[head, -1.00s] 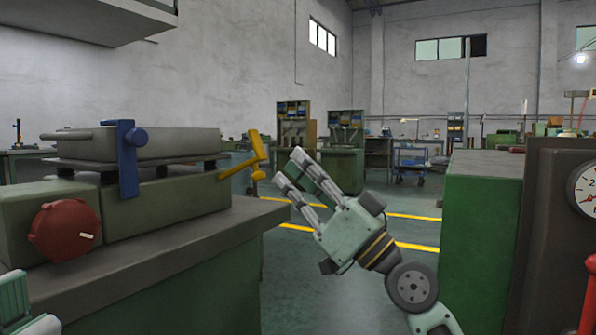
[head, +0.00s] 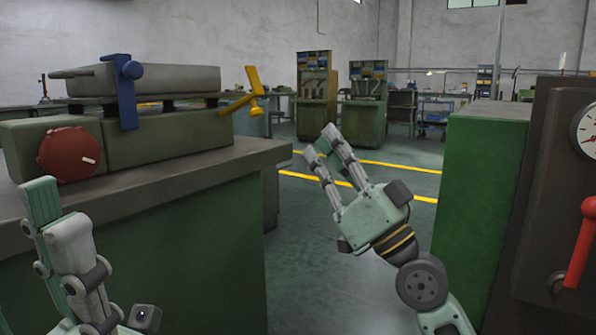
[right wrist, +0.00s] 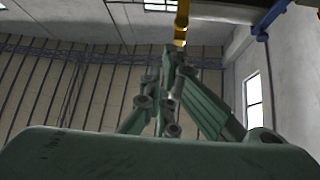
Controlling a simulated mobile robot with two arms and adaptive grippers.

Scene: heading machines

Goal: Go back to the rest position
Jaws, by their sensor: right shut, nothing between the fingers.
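My right gripper (head: 320,144) is raised in the open space between the bench and the green cabinet in the head view. Its fingers are together and hold nothing. In the right wrist view its fingers meet near the middle (right wrist: 174,62). My left gripper (head: 55,208) shows at the lower left of the head view, pointing up in front of the bench. Its near finger covers part of the far one, so I cannot tell its opening, and most of its arm is out of frame.
A green machine with a red knob (head: 68,153), a blue lever (head: 127,90) and a yellow handle (head: 243,93) stands on the left bench (head: 160,178). A green cabinet (head: 478,190) and a red lever (head: 581,243) are at right. Floor between is clear.

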